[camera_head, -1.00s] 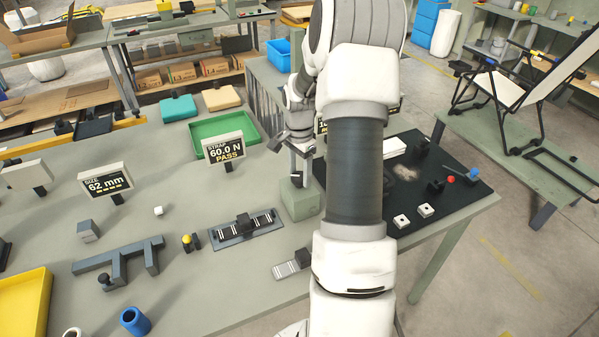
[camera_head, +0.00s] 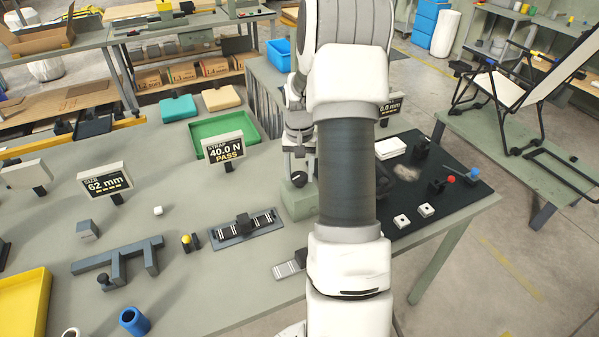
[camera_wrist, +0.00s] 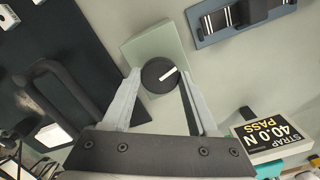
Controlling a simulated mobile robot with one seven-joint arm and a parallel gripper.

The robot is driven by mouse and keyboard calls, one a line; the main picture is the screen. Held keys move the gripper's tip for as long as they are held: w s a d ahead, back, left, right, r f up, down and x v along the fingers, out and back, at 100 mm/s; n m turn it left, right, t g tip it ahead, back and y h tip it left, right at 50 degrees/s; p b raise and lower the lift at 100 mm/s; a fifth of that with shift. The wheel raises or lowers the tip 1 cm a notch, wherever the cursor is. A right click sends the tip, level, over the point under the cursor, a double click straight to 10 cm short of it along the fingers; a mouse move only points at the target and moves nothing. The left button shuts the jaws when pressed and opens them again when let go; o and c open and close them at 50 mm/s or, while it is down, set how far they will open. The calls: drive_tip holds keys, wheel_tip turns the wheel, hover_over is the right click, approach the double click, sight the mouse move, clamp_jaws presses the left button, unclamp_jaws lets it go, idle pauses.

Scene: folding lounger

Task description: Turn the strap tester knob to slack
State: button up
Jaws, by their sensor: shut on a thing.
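The strap tester is a pale green block (camera_head: 298,203) on the bench, left of my arm in the head view. Its knob (camera_wrist: 158,77) is round and dark, with a white pointer line slanting to the upper right in the wrist view. My gripper (camera_wrist: 160,82) is shut on the knob, one finger on each side. In the head view my gripper (camera_head: 299,172) comes down over the block from above. The strap display (camera_head: 225,149) reads 40.0 N PASS. It also shows in the wrist view (camera_wrist: 268,135), upside down.
A strap jig (camera_head: 246,228) lies left of the block. A green tray (camera_head: 222,128) stands behind the display. A black mat (camera_head: 455,200) with small parts lies to the right. A size display (camera_head: 106,182) reads 62 mm. The bench left of the block has clear patches.

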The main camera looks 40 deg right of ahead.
sight(299, 176)
drive_tip(key=n, duration=0.7)
drive_tip(key=shift+r, duration=0.1)
drive_tip(key=n, duration=0.4)
drive_tip(key=shift+p, duration=0.35)
drive_tip(key=shift+n+p, duration=0.35)
drive_tip(key=shift+n, duration=1.55)
drive_tip(key=o, duration=1.4)
wheel_tip(299, 176, up, 17)
drive_tip(key=shift+r, duration=0.2)
